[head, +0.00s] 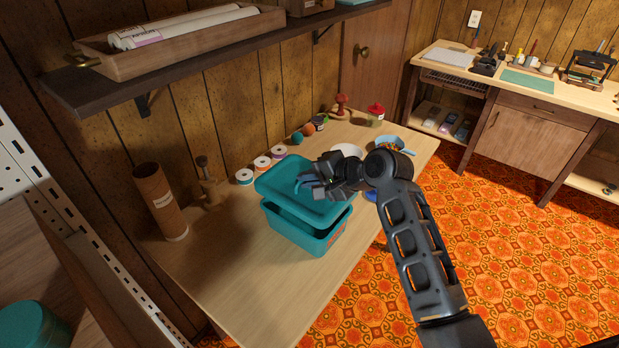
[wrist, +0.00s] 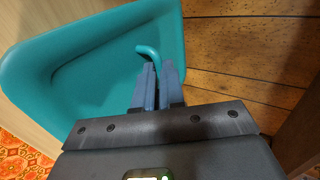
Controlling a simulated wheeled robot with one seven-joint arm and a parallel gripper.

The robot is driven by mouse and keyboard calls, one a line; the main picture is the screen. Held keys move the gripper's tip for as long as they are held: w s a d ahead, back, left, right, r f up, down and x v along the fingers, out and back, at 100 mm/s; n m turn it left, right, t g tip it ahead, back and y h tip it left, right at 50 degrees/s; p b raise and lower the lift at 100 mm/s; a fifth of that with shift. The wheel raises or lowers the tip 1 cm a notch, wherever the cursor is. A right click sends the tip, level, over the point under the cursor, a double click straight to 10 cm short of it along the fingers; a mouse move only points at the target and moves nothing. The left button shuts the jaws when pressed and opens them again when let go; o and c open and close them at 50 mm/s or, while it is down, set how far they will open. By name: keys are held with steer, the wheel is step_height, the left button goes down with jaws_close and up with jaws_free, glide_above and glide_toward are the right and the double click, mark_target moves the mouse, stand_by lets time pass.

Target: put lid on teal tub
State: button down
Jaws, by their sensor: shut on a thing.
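The teal tub (head: 298,237) stands upright on the wooden table. The teal lid (head: 283,181) is above the tub, with a dark gap between them, and sits slightly tilted and shifted toward the back left. My gripper (head: 306,184) is over the lid and shut on its handle. In the wrist view the lid (wrist: 60,62) fills the left side, and my gripper's fingers (wrist: 158,82) close on its hooked teal handle (wrist: 147,52). The tub is hidden in the wrist view.
The table (head: 225,290) has free room in front. Thread spools (head: 262,164), a cardboard tube (head: 160,200), a wooden stand (head: 209,183), a white bowl (head: 346,150) and a blue bowl (head: 393,143) stand around the tub. A dark shelf (head: 215,59) overhangs the back.

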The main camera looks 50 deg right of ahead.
steer(key=shift+f, duration=0.1)
steer(key=shift+f+b, duration=1.35)
steer(key=shift+f, duration=1.9)
steer(key=c, duration=1.1)
jaws_free()
steer(key=shift+c, duration=0.2)
steer(key=shift+v, duration=3.9)
